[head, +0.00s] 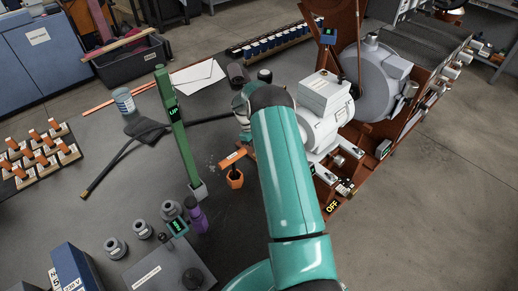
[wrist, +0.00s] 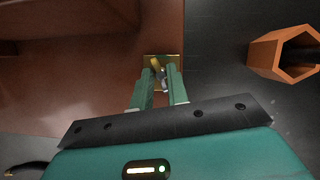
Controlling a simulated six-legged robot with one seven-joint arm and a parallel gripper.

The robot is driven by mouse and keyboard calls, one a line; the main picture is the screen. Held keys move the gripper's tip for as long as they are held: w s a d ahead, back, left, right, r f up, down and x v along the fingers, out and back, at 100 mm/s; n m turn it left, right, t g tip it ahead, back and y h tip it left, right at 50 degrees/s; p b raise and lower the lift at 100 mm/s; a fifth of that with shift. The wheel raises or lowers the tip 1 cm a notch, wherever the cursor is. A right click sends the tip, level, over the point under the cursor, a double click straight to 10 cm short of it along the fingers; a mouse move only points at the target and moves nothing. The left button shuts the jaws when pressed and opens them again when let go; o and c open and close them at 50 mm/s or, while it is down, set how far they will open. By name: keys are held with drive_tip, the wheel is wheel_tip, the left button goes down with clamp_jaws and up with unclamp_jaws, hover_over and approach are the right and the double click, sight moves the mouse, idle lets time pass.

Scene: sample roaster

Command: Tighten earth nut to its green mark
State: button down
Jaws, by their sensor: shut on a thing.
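In the wrist view my gripper (wrist: 163,78) has its two green fingers close together, shut on a small greyish metal piece (wrist: 164,84) that looks like the earth nut. A yellow piece (wrist: 155,65) sticks up beside the fingertips, over a small brass plate (wrist: 174,58) at the edge of the red-brown panel (wrist: 95,65). The fingers hide most of the nut, and I cannot make out a green mark. In the head view my own arm covers the fingertips and the nut.
A green post (head: 174,125) stands left of my arm. The grey roaster motor (head: 325,120) and drum (head: 375,75) stand close on the right.

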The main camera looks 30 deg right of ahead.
idle(0.9)
drive_tip(key=c, duration=1.4)
unclamp_jaws()
drive_tip(key=v, duration=1.3)
drive_tip(key=shift+r, duration=0.4)
drive_tip(key=shift+a, duration=0.1)
